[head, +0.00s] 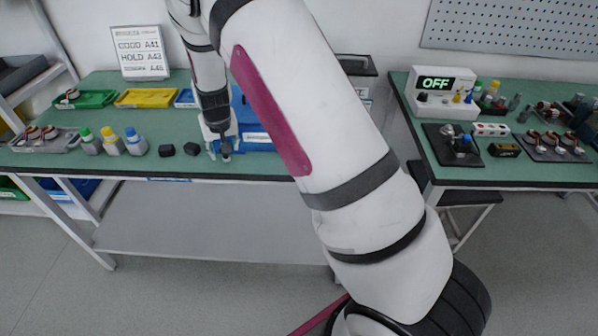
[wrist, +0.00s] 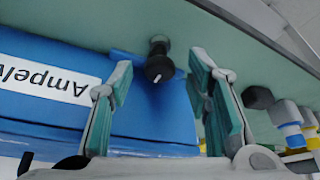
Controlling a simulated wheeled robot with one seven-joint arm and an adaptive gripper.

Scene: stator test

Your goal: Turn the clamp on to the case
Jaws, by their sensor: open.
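The blue case (wrist: 60,70) lies on the green bench top with a white label reading "Ampel…" in the wrist view. It also shows in the head view (head: 258,139), partly hidden by my arm. The clamp, a small black knob-like piece (wrist: 158,66), is at the case's edge in the wrist view. My gripper (wrist: 163,76) is open, with one finger on each side of the clamp and visible gaps to both. In the head view my gripper (head: 220,140) is at the case's left front; the clamp is hard to make out there.
Two small black blocks (head: 166,150) and several bottles with coloured caps (head: 112,142) stand left of the case. Green (head: 85,99) and yellow (head: 146,98) trays are behind. The right bench carries a box reading "OFF" (head: 440,92) and small parts.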

